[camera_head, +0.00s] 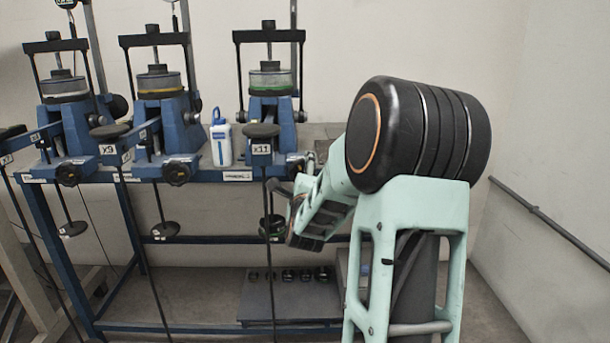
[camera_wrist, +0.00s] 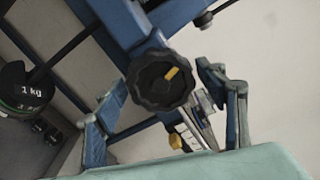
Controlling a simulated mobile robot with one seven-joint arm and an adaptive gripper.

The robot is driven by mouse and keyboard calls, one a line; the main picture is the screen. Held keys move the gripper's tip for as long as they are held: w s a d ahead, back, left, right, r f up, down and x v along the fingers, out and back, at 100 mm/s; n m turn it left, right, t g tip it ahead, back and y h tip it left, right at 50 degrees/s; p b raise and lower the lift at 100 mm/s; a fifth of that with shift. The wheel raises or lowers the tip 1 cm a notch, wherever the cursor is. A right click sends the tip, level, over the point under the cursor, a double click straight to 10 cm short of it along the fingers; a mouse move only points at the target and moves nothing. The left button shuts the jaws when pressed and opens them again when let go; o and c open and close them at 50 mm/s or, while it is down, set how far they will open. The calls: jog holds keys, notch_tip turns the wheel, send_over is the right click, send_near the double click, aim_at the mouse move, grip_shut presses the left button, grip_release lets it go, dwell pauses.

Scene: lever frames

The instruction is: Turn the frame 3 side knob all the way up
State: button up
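A black scalloped knob (camera_wrist: 160,80) with a yellow mark near its upper right fills the middle of the wrist view, on a blue frame part. My gripper (camera_wrist: 164,80) is open, one finger to the left of the knob and one to its right, with gaps showing on both sides. In the head view the third lever frame (camera_head: 270,100), with a green-banded cell and an X11 tag, stands rightmost on the blue bench. My arm reaches to its right side, and the knob cannot be made out clearly there.
A 1 kg weight (camera_wrist: 28,92) hangs at the left in the wrist view. Two similar lever frames (camera_head: 158,85) (camera_head: 66,90) stand to the left. A white-blue bottle (camera_head: 220,142) stands between frames. A wall is on the right.

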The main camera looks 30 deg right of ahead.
jog(key=shift+a, duration=0.1)
jog(key=shift+b+v, duration=0.65)
jog(key=shift+v, duration=2.25)
jog(key=shift+w+a+r, duration=0.1)
